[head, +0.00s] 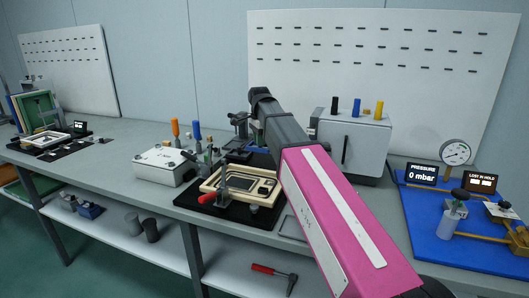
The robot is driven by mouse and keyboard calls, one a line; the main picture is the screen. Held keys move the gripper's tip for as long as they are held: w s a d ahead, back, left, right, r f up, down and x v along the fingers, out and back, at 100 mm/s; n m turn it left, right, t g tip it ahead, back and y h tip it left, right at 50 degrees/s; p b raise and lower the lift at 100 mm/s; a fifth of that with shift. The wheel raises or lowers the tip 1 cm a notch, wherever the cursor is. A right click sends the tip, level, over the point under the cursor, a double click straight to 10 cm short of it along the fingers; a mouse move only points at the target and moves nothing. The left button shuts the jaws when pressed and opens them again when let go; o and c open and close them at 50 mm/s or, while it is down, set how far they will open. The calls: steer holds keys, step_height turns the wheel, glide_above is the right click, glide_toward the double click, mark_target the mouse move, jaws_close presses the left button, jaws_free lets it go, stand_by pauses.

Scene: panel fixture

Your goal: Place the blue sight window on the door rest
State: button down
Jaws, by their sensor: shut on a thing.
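My arm reaches from the lower right over the bench, and its dark wrist end (262,97) is in front of the back wall. My gripper's fingers are hidden beyond the wrist, so nothing held can be seen. I cannot make out the blue sight window anywhere. A cream frame (212,186) with a dark-edged panel (243,184) in it lies on a black base (206,205) left of my forearm. I cannot tell which part is the door rest.
A white box (163,169) and upright orange (175,128) and blue (197,131) handles stand left of the frame. A grey cabinet (352,148) stands behind my forearm. A blue pressure board (424,220) with a gauge (455,152) lies at right. The bench front edge is close to the frame.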

mark_target(265, 147)
steer(key=shift+w+d+f, duration=0.25)
steer(key=shift+d+f, duration=0.1)
steer(key=shift+d, duration=0.2)
steer(key=shift+w+d+f, duration=0.2)
steer(key=shift+d+f, duration=0.15)
steer(key=shift+d, duration=0.15)
steer(key=shift+f, duration=1.95)
steer(key=shift+f, duration=0.15)
steer(key=c, duration=1)
jaws_free()
step_height(265, 147, up, 12)
steer(key=shift+r, duration=0.15)
